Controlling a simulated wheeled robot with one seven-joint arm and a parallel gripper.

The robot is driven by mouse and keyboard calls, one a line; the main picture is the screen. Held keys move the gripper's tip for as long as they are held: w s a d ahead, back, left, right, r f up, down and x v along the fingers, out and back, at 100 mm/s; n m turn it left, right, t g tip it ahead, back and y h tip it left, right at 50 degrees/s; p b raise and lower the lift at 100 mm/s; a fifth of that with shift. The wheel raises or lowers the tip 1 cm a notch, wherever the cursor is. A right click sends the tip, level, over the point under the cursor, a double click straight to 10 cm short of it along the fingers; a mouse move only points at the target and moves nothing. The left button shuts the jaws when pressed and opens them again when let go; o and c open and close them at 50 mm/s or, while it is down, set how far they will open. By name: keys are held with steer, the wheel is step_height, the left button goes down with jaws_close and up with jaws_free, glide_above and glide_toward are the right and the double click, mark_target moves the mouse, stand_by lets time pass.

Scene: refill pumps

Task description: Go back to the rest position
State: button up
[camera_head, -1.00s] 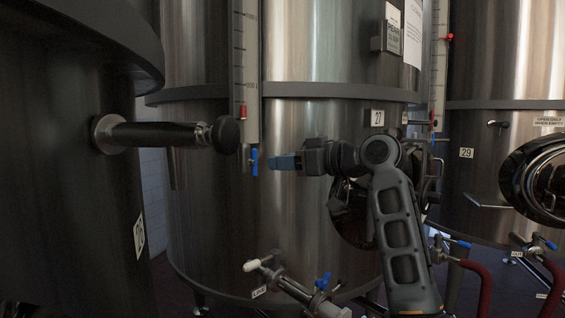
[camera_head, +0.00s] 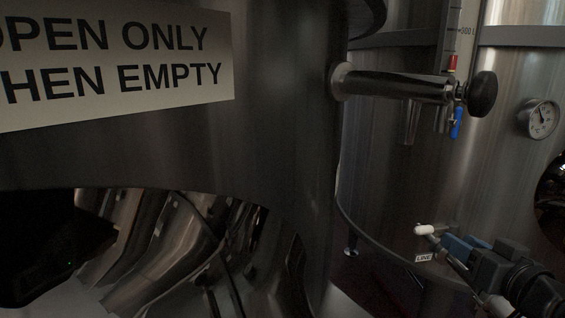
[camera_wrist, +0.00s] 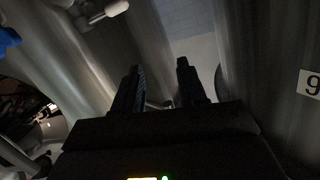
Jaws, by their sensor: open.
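My gripper (camera_head: 460,243) is at the lower right of the head view, with blue fingertips pointing left. It appears close to the white-handled valve marked LINE, but I cannot tell whether they touch. In the wrist view my gripper (camera_wrist: 158,78) shows two dark fingers standing apart, with nothing held between them. My dark forearm runs off the lower right corner of the head view.
A steel tank with an OPEN ONLY WHEN EMPTY sign (camera_head: 120,65) fills the left, close by. A black-knobbed handle (camera_head: 405,85) juts from it. A white valve handle (camera_head: 428,230) and LINE tag (camera_head: 423,257) sit low; a gauge (camera_head: 538,119) is far right.

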steer(key=s+a+f+m+h+p, duration=0.1)
steer(key=s+a+f, duration=0.25)
steer(key=s, duration=0.45)
steer(key=s+a+f+g+h+p, duration=0.15)
steer(key=s+f, duration=0.25)
steer(key=s, duration=0.4)
steer(key=s+a+f+m, duration=0.1)
steer(key=s+a+f, duration=0.25)
steer(key=s, duration=0.35)
steer(key=s+a+r+n+p, duration=0.1)
steer(key=s+r, duration=0.2)
steer(key=s, duration=0.8)
steer(key=s+a+r+n+p, duration=0.1)
steer(key=s+r, duration=0.3)
steer(key=s, duration=0.6)
steer(key=shift+s+a+n+y, duration=0.35)
steer(key=shift+a+n+y, duration=0.1)
steer(key=shift+n, duration=0.05)
